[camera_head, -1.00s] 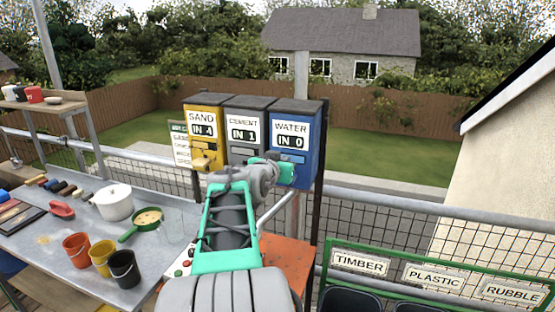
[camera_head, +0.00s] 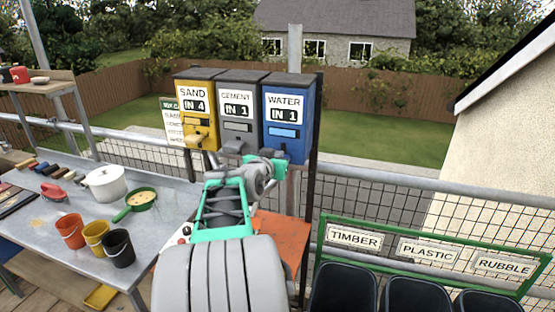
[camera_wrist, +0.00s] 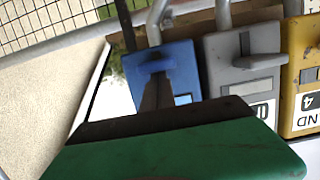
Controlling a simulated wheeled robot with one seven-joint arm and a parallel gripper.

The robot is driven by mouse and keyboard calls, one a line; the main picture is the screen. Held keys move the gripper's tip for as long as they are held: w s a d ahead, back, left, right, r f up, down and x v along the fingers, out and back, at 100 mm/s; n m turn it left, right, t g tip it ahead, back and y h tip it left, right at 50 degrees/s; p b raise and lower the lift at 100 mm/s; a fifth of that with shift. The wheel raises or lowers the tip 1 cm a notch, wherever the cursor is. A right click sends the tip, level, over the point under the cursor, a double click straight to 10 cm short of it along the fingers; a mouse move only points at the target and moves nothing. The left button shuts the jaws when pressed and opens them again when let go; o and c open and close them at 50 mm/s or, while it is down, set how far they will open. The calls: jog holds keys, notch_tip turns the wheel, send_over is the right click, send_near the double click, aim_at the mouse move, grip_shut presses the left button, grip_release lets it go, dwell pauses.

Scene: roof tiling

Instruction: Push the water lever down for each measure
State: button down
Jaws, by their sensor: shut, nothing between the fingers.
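The blue water dispenser (camera_head: 301,135) stands at the right of three side by side, and its display reads IN 1. Its blue lever (camera_wrist: 155,65) shows in the wrist view, where the picture is turned over. My gripper (camera_wrist: 157,84) is shut and empty, with its dark fingertips at the lever; I cannot tell whether they touch. In the head view my gripper (camera_head: 279,167) is just below the front of the water dispenser, and the lever is hidden there.
The grey cement dispenser (camera_head: 237,132) reads IN 1 and the yellow sand dispenser (camera_head: 197,128) reads IN 4. A metal table (camera_head: 165,225) with buckets and a pan is at the left. Dark bins (camera_head: 343,288) stand at the right under a railing.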

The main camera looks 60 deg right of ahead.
jog(key=shift+f, duration=0.6)
jog(key=s+a+r+b, duration=0.1)
jog(key=a+r+b, duration=0.1)
jog(key=a+r, duration=0.5)
jog(key=shift+s+a, duration=0.25)
jog(key=shift+a, duration=1.05)
jog(key=shift+w, duration=0.1)
